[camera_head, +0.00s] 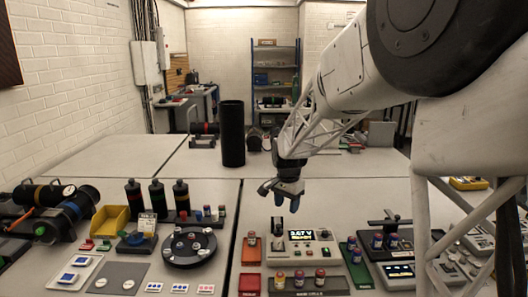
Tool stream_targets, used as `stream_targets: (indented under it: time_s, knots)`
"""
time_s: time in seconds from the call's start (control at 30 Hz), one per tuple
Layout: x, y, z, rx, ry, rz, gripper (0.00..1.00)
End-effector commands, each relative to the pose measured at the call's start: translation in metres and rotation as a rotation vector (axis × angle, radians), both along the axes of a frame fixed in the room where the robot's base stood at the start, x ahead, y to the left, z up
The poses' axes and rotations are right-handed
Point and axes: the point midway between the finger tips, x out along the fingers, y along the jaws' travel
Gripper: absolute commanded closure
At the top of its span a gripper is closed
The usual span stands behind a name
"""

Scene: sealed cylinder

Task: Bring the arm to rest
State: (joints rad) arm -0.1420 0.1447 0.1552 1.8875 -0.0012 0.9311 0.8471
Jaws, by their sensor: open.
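My gripper (283,201) hangs in the middle of the view, above the far edge of a grey test device (303,247) with a lit display. Its fingers point down and stand apart, with nothing visible between them. My white arm (340,80) reaches in from the upper right and covers part of the table's right side. The display (301,235) reads about 3.67 V.
A tall black cylinder (232,135) stands behind the gripper. Small vials (299,279) stand along the device's front. Left are a round black carousel (188,247), dark bottles (157,198) and a yellow bin (110,221).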

Motion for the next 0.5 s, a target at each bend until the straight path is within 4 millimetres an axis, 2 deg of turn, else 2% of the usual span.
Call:
stream_targets:
  time_s: [0.1, 0.5]
  knots:
    - [-0.025, -0.011, 0.018, 0.0, -0.016, 0.039, 0.5]
    - [-0.112, -0.042, 0.062, -0.006, -0.059, 0.178, 0.5]
